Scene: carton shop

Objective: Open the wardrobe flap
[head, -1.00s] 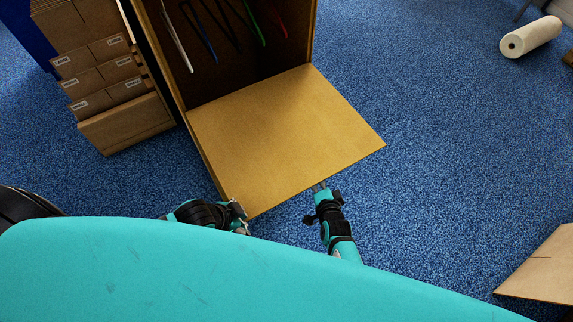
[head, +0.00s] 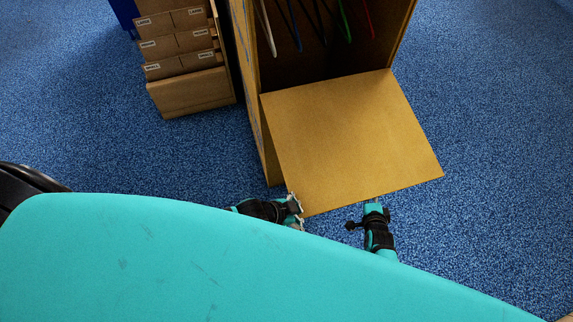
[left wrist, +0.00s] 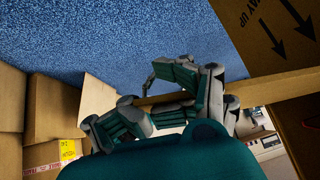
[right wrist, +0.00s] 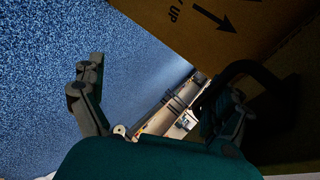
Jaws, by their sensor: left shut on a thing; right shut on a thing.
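The wardrobe flap (head: 350,140) is a plain tan board. In the head view it hangs out from the open front of the wardrobe carton (head: 265,120) towards me. My left gripper (head: 294,207) is shut on the flap near its front left corner; in the left wrist view the flap's pale edge (left wrist: 275,90) runs between the fingers. My right gripper (head: 374,207) is at the flap's front edge, to the right of the left one. In the right wrist view its fingers look apart and the flap side is dark, so the contact is partly hidden.
Several coloured hangers (head: 345,20) hang inside the carton. Stacked brown boxes (head: 185,60) with white labels stand to its left. Blue carpet (head: 500,150) is clear on the right. My teal body covers the lower part of the head view.

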